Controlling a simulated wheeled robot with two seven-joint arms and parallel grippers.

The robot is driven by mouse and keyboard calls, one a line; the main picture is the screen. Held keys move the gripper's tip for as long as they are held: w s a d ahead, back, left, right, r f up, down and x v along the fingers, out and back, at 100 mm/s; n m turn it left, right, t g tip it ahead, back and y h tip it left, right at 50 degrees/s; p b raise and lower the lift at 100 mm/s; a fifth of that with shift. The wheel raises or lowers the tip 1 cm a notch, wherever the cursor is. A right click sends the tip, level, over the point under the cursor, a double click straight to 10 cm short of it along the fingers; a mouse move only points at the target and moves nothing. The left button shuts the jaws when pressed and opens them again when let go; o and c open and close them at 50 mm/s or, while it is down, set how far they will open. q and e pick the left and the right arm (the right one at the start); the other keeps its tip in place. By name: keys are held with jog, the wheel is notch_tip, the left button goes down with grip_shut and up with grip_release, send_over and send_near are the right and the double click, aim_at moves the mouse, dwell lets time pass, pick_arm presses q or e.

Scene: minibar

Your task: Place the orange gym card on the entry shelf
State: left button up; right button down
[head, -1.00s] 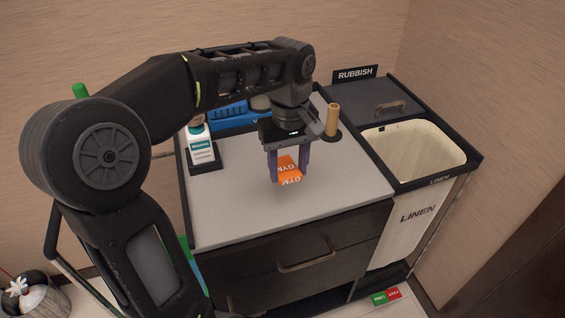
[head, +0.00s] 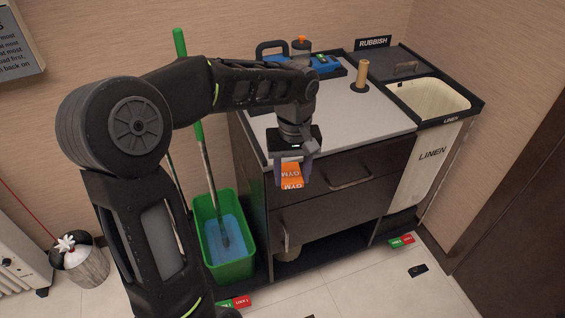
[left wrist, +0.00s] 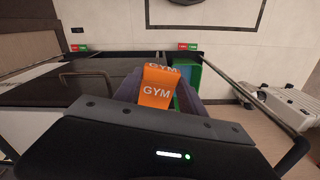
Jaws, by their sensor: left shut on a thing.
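The orange gym card (head: 292,178) with white GYM lettering is held in my left gripper (head: 290,172), in front of the counter cabinet's left part. It also shows in the left wrist view (left wrist: 156,88), between the fingers of my left gripper (left wrist: 157,92). The gripper is shut on the card and points downward, with the card clear of the counter. No entry shelf can be made out for sure in these views. My right gripper is not in view.
The counter top (head: 350,125) carries a wooden post (head: 362,74) and a blue caddy (head: 322,64). A linen bin (head: 432,98) stands at right. A green bucket (head: 228,268) with a mop stands left of the cabinet. A white-topped basket (head: 80,260) is at far left.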

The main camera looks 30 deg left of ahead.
pick_arm(q)
jog(key=w+d+f+m, duration=0.1)
jog(key=d+f+m, duration=0.3)
jog(key=f, duration=0.6)
jog(key=w+d+f+m, duration=0.2)
jog(key=d+f+m, duration=0.2)
jog(key=f, duration=0.6)
jog(key=d, duration=0.2)
jog(key=shift+w+d, duration=0.15)
jog(key=shift+d, duration=0.25)
jog(key=shift+f, duration=0.15)
